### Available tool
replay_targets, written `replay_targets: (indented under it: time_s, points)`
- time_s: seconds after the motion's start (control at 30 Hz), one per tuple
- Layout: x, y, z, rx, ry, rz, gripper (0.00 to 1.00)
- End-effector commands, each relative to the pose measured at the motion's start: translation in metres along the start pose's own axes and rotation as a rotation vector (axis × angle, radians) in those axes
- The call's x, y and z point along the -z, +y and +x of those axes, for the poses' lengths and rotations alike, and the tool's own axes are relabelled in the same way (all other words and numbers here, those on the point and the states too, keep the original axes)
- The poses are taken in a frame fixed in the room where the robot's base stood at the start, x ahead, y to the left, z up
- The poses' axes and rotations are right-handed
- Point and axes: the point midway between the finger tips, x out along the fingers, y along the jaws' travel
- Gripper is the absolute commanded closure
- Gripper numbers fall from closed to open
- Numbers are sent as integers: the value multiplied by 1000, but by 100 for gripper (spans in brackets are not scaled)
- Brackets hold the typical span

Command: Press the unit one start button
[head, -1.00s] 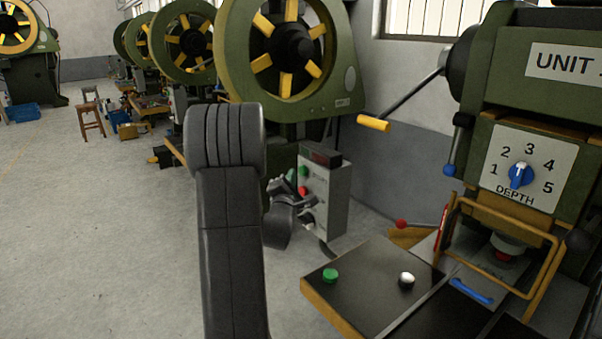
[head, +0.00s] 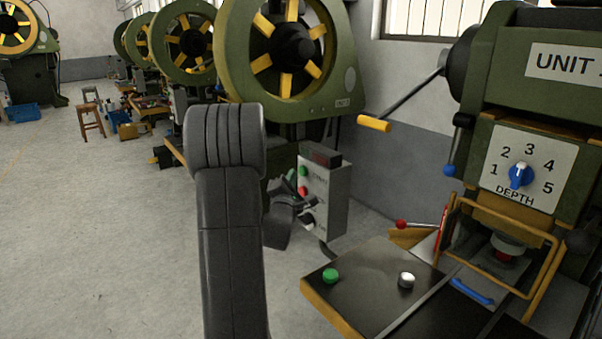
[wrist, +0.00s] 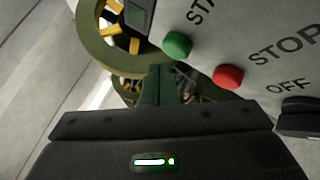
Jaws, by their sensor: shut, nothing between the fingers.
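The grey control box (head: 335,200) stands in the middle of the head view. On its face are a green button (head: 303,171) and, below it, a red button (head: 302,190). In the wrist view, the green button (wrist: 177,45) sits beside partly cut lettering "STA", and the red button (wrist: 228,78) sits beside "STOP". My gripper (wrist: 160,68) is shut and empty. Its fingertips appear just below and left of the green button in the wrist view; contact cannot be told.
A press marked "UNIT", its number cut off, carries a depth dial (head: 521,176) at right. A table (head: 370,285) in front holds another green button (head: 330,275) and a white button (head: 407,279). A yellow-handled lever (head: 374,123) juts out behind. Floor at left is open.

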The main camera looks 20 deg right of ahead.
Motion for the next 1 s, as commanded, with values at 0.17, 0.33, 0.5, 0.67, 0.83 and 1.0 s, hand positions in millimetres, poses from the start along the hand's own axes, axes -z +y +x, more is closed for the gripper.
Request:
replay_targets:
  time_s: [0.17,0.33,0.5,0.67,0.83,1.0]
  points:
    - [0,0,0,0,0,0,100]
    - [0,0,0,0,0,0,100]
    - [0,0,0,0,0,0,100]
    - [0,0,0,0,0,0,100]
    - [-2,-4,3,0,-1,0,100]
    - [-5,-5,6,0,-1,0,100]
